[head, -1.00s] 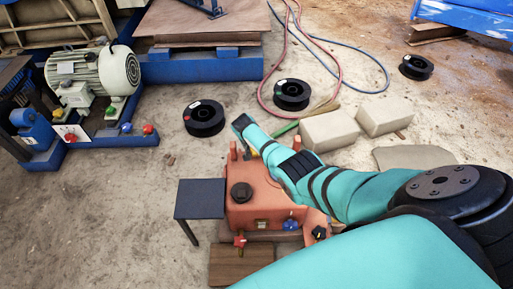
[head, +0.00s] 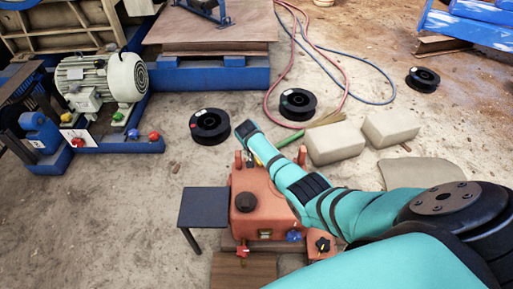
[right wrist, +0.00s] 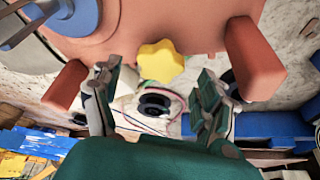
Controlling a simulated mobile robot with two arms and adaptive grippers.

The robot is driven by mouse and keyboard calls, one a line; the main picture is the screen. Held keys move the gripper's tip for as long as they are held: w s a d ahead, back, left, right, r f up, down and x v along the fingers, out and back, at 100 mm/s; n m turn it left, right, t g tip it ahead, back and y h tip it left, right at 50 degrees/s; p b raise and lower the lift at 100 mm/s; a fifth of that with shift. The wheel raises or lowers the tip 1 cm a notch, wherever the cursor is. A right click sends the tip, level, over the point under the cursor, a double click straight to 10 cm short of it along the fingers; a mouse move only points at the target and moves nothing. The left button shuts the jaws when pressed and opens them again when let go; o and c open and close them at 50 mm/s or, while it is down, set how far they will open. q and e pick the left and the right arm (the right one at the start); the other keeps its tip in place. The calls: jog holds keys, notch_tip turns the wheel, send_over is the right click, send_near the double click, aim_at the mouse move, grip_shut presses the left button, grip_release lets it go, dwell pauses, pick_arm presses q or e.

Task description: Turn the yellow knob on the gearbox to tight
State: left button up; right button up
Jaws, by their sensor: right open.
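The gearbox (head: 242,222) is an orange-red housing in the lower middle of the head view. My right arm reaches over it from the right. In the right wrist view the gearbox (right wrist: 195,28) fills the top, with the yellow star-shaped knob (right wrist: 160,62) on its face. My right gripper (right wrist: 154,79) is open, one finger on each side of the knob in that picture, with visible gaps and no contact seen. The knob cannot be made out clearly in the head view. My left gripper is not in view.
Orange posts (right wrist: 255,58) and (right wrist: 66,86) flank the knob. A dark side table (head: 204,207) stands left of the gearbox. Red (head: 243,250) and blue (head: 293,236) knobs are on its near side. Black spools (head: 210,122) and pale blocks (head: 334,142) lie beyond.

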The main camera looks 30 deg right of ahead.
jog(key=v, duration=0.9)
jog(key=shift+r, duration=0.2)
jog(key=shift+a, duration=0.15)
